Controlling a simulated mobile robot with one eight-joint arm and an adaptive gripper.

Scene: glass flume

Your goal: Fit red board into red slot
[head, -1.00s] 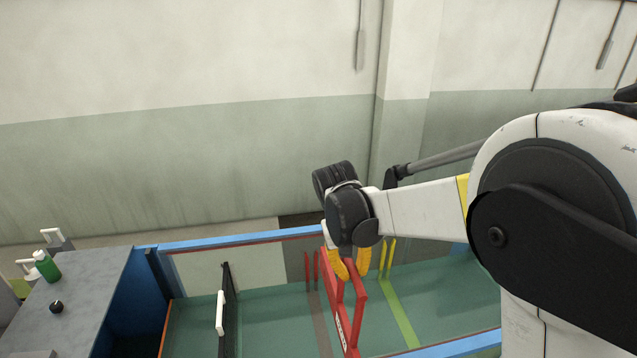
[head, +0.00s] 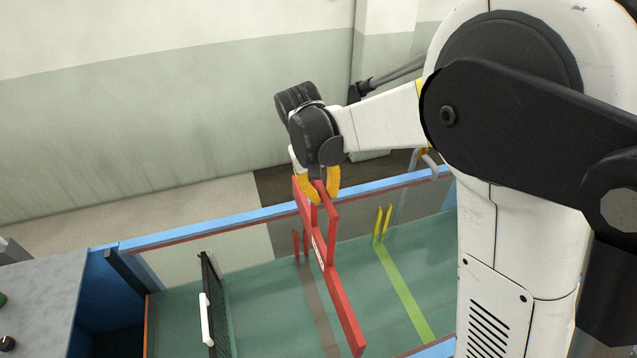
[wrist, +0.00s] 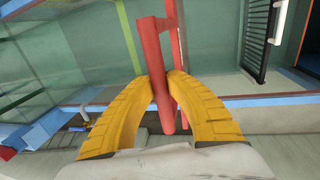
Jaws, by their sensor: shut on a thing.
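My gripper (head: 320,198) has its yellow fingers shut on the red handle of the red board (head: 343,308). The board hangs on edge, slanting from upper left to lower right, with a pale label on its side. In the wrist view the fingers (wrist: 165,83) pinch a red bar (wrist: 153,48). The red slot shows as two red posts (head: 300,243) at the flume's far wall, left of and behind the board, and a brownish stripe runs from them across the floor. The board appears above the floor and apart from the posts. The near end of the slot is hidden.
Yellow posts (head: 382,224) with a yellow-green stripe (head: 402,290) stand to the right. A black screen with a white handle (head: 206,318) stands across the flume to the left. The blue rim (head: 230,221) edges the far wall. A grey worktop (head: 40,295) is at far left.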

